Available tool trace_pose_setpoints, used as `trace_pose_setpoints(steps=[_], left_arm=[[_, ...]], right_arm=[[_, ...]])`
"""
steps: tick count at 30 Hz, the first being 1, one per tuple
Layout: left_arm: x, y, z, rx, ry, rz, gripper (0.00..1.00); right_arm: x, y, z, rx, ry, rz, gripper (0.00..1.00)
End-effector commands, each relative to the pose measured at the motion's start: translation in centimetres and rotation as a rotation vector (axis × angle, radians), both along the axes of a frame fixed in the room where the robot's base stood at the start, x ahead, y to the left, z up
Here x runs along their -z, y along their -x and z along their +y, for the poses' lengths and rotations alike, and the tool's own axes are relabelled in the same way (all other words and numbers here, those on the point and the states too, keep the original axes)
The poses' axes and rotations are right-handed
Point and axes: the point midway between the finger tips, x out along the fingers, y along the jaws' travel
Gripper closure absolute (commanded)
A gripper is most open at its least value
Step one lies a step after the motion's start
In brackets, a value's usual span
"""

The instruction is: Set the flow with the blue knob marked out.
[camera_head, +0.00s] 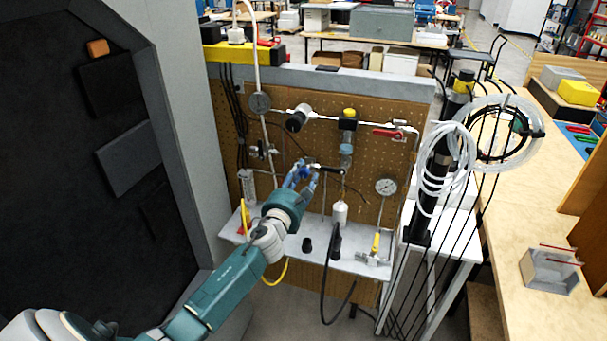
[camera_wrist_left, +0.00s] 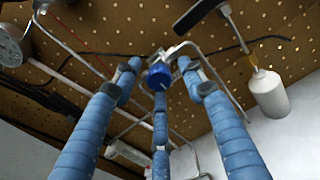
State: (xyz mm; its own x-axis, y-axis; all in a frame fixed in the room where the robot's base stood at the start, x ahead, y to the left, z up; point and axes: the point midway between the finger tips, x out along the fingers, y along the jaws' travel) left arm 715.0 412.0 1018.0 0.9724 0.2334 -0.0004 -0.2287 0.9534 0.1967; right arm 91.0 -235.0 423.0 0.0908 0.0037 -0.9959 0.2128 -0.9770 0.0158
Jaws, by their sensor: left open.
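A blue knob (camera_wrist_left: 158,76) on a metal fitting shows in the left wrist view, in front of the pegboard. It lies between the blue fingers of my left gripper (camera_wrist_left: 160,92), near their tips. The fingers are spread around it, and I cannot tell whether any of them touches it. In the head view my left gripper (camera_head: 303,176) reaches up to the pipework at the middle of the pegboard (camera_head: 385,145). There the fingers hide the knob or blend with it. No marking on the knob can be read. My right gripper is not in view.
A white bottle (camera_head: 340,212) and a black lever (camera_head: 325,167) are close right of the gripper. A red-handled valve (camera_head: 388,133), gauges (camera_head: 386,187) and pipes surround it. A grey shelf (camera_head: 315,257) lies below. Coiled white tubing (camera_head: 447,165) hangs at the right.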

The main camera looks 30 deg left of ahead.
Motion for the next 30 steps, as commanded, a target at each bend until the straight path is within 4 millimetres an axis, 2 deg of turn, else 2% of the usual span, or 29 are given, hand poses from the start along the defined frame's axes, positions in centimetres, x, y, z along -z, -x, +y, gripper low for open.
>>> trace_pose_setpoints(steps=[4,12,18,30], left_arm=[[0.02,-0.84,0.20,0.000,0.001,0.001,0.58],[0.01,-0.93,0.20,0.000,0.001,0.000,0.58],[0.03,-0.91,0.22,0.000,0.002,0.000,0.98],[0.20,-0.88,0.20,-0.001,0.046,-0.008,1.00]], right_arm=[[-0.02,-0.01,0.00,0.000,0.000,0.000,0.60],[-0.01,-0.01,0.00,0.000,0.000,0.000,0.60],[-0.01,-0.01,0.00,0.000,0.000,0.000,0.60],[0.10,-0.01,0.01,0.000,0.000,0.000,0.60]])
